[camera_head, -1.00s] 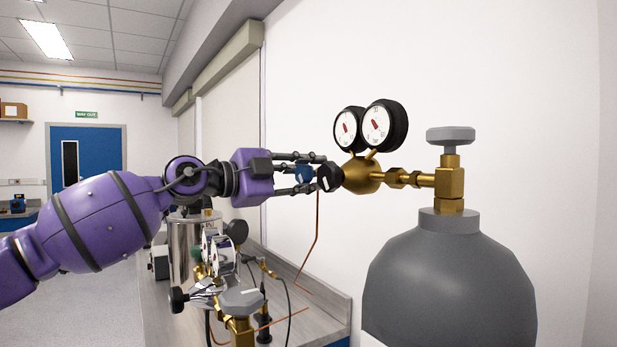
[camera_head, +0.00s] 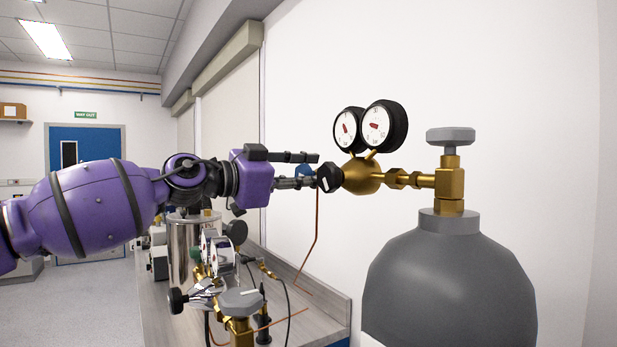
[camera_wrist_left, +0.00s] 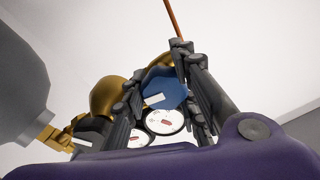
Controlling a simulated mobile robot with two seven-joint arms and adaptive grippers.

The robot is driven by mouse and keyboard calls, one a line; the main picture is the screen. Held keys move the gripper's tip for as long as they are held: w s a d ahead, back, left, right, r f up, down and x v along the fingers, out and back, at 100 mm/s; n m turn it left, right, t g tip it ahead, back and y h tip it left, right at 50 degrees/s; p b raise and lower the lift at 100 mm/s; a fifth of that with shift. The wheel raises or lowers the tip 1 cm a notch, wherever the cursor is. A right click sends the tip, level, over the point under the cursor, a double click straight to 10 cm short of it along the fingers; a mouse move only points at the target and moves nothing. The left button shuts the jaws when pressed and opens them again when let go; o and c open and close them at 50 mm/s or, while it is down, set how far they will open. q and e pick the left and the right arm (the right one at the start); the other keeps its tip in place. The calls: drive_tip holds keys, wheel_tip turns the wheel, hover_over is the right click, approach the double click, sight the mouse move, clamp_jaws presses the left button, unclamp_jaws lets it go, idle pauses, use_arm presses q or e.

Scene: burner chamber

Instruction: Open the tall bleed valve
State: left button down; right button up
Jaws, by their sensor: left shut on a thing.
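The blue valve knob (camera_head: 304,171) sits just left of the black knob (camera_head: 329,178) on the tall cylinder's brass regulator (camera_head: 362,176). Fingers partly hide it in the head view. In the left wrist view the knob (camera_wrist_left: 165,88) is a blue many-sided disc with a white mark, between the two fingers. My left gripper (camera_head: 306,170) comes in from the left and is shut on this knob, its wrist rolled so one finger lies above the other. My right gripper is not in view.
Two round gauges (camera_head: 364,127) stand above the regulator. The grey cylinder (camera_head: 449,285) with its grey top handwheel (camera_head: 450,135) stands at right. Below my arm, a lower regulator (camera_head: 218,255) and a steel vessel (camera_head: 185,245) crowd the bench. A copper tube (camera_head: 317,235) hangs down near the wall.

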use_arm(q)
drive_tip(key=shift+d+f, duration=0.2)
drive_tip(key=shift+f, duration=0.4)
drive_tip(key=c, duration=1.6)
unclamp_jaws()
drive_tip(key=shift+s, duration=0.1)
drive_tip(key=shift+o, duration=0.7)
drive_tip(key=shift+s+r, duration=0.1)
drive_tip(key=shift+r, duration=0.05)
drive_tip(key=shift+a, duration=0.1)
drive_tip(key=shift+r, duration=0.25)
drive_tip(key=v, duration=1.2)
drive_tip(key=shift+f, duration=0.1)
